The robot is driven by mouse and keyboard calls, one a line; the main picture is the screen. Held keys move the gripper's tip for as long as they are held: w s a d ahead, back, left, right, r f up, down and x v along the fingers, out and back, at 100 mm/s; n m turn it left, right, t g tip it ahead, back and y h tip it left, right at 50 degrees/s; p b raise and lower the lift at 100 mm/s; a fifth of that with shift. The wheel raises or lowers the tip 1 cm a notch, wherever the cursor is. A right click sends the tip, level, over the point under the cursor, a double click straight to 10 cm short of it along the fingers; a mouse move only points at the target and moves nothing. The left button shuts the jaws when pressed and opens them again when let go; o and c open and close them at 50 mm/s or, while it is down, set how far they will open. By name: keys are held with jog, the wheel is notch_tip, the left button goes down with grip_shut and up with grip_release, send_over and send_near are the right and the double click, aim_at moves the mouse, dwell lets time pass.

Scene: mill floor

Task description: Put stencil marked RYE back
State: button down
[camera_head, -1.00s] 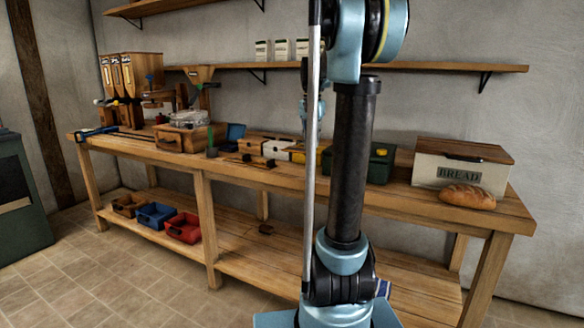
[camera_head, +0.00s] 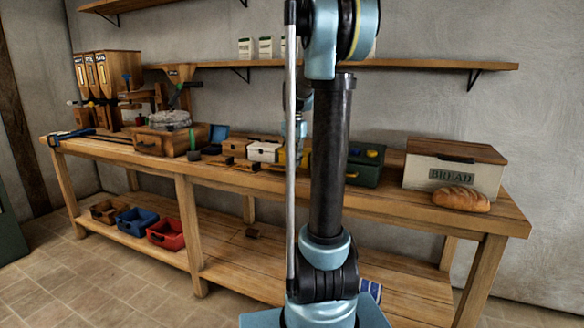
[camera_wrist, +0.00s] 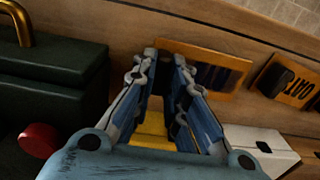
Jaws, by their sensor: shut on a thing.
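My gripper (camera_wrist: 165,58) is seen from behind in the wrist view, its fingertips close together at the left end of an orange-yellow plate (camera_wrist: 238,70) with a dark block or marking on it. It looks like a stencil, but its lettering cannot be read. The fingers appear shut on that end, just over the wooden bench. A second yellow plate, the stencil marked OAT (camera_wrist: 300,88), lies to the right with a black block at its end. In the head view my arm's column hides most of the gripper and the held plate.
A yellow box (camera_wrist: 150,128) is beneath my gripper, with a white box (camera_wrist: 262,148) to the right and a green box (camera_wrist: 45,105) to the left. On the bench (camera_head: 400,207) stand a bread bin (camera_head: 420,174) and a loaf (camera_head: 461,199). Open bins (camera_head: 166,244) sit below.

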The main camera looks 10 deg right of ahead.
notch_tip(320, 180, down, 2)
jog(key=c, duration=1.6)
grip_release()
notch_tip(320, 180, up, 12)
jog(key=s+a+f+n+t, duration=0.1)
jog(key=s+a+f+n, duration=0.1)
jog(key=s+f, duration=1)
jog(key=s+a+f+n+t, duration=0.1)
jog(key=s+f+n, duration=0.4)
jog(key=s+f, duration=0.8)
jog(key=s+a, duration=0.1)
jog(key=s, duration=0.6)
jog(key=shift+a+f, duration=0.2)
jog(key=shift+f, duration=0.05)
